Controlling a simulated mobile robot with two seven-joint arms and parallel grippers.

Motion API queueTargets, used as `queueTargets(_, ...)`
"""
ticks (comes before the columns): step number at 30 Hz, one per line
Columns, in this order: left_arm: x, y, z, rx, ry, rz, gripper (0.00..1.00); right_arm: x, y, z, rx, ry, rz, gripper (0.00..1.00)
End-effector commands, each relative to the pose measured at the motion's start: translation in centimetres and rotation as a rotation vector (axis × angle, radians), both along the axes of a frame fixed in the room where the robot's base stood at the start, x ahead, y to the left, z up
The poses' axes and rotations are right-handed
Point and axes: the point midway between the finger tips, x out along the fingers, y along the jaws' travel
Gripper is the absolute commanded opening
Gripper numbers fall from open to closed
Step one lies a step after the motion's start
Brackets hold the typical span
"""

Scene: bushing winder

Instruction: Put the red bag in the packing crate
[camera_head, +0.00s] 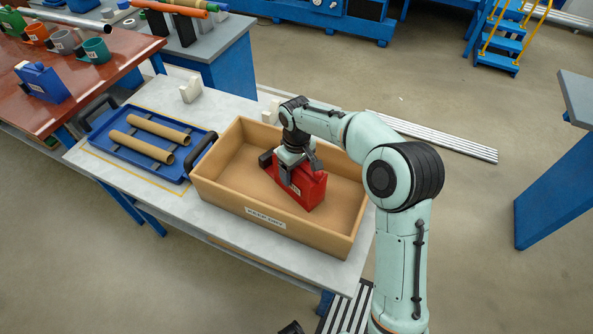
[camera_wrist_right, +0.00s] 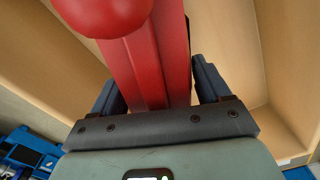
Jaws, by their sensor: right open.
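The red bag (camera_head: 312,195) stands inside the tan packing crate (camera_head: 222,203), in the right half of its floor. In the right wrist view the red bag (camera_wrist_right: 150,75) fills the upper middle, with a rounded red part close to the camera. My right gripper (camera_head: 291,178) is over the bag, inside the crate. In the wrist view its two dark fingers (camera_wrist_right: 157,85) are on either side of the bag and spread open, with a gap visible at least on one side. The fingertips are partly hidden. My left gripper is not visible.
The crate stands on a light table (camera_head: 180,215). A blue tray (camera_head: 118,155) with two brown tubes lies left of it. A brown bench (camera_head: 100,75) holds coloured cups and a blue bag (camera_head: 43,83). The crate's left floor is clear.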

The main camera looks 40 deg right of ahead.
Motion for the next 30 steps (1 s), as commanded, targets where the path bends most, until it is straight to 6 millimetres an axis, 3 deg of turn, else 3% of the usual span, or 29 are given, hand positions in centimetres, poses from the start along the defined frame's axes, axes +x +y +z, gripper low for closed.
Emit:
queueTargets(9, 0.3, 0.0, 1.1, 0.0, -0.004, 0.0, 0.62, 0.1, 0.1, 6.9, 0.0, -0.006, 0.002, 0.77)
queueTargets(15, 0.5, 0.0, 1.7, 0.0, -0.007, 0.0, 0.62, 0.1, 0.0, 10.1, 0.0, -0.003, 0.001, 0.77)
queueTargets(21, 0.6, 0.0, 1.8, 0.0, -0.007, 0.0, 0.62, 0.0, 0.1, 11.2, 0.001, -0.001, 0.001, 0.77)
queueTargets(30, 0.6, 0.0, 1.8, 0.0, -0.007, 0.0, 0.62, 0.0, 0.0, 11.2, 0.0, -0.001, 0.001, 0.77)
